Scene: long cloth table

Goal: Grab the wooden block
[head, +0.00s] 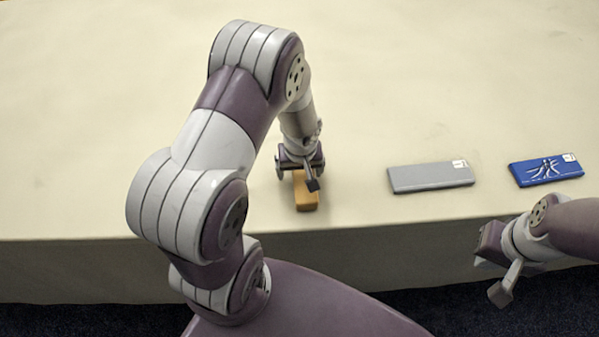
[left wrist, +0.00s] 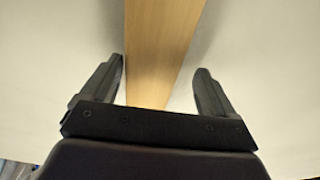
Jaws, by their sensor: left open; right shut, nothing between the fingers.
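The wooden block (head: 306,196) lies on the table near its front edge, partly hidden under my left gripper in the head view. My left gripper (head: 299,180) is open right over the block. In the left wrist view the block (left wrist: 158,50) runs between the two spread fingers of my left gripper (left wrist: 160,85), with a gap on the right side and the left finger very close to it. My right gripper (head: 490,272) is shut and empty, in front of the table edge at the lower right.
A grey flat box (head: 431,177) lies on the table (head: 450,80) to the right of the block. A blue flat box (head: 546,170) lies further right. The back and left of the table are clear.

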